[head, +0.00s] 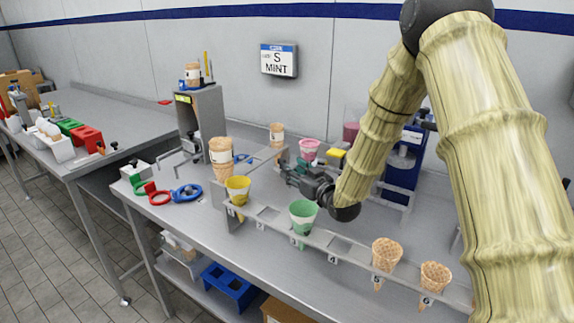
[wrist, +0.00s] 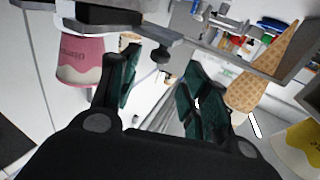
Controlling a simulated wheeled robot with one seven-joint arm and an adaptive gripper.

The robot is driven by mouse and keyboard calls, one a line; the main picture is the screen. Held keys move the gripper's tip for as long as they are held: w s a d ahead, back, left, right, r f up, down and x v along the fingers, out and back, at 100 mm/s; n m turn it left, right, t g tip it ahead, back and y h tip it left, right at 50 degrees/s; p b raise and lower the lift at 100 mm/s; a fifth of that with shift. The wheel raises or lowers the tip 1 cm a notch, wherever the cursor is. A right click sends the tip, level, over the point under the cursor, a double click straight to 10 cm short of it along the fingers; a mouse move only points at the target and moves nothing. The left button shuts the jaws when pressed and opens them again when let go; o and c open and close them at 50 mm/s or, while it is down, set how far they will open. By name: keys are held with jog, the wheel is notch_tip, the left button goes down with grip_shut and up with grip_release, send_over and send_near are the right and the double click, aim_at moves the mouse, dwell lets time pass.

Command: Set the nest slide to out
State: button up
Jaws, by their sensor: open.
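My gripper (head: 290,170) is over the back part of the near bench, behind the numbered cone rail. Its dark green fingers (wrist: 157,90) are spread with nothing between them. In the wrist view a black knob (wrist: 160,54) on a grey metal part shows just beyond the gap between the fingers. I take this for the nest slide's knob, but I cannot tell for sure. A pink cup (head: 309,148) stands just behind my gripper; it also shows in the wrist view (wrist: 80,62), left of the fingers. The slide's position cannot be read.
The numbered rail (head: 270,226) holds a yellow cup (head: 238,190), a green cup (head: 303,215) and waffle cones (head: 386,250). A tall cone (head: 221,155) stands left of my gripper. Red and blue rings (head: 186,194) lie at left.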

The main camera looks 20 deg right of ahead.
jog(key=v, duration=0.5)
jog(key=shift+s+d, duration=0.2)
jog(key=shift+s, duration=0.1)
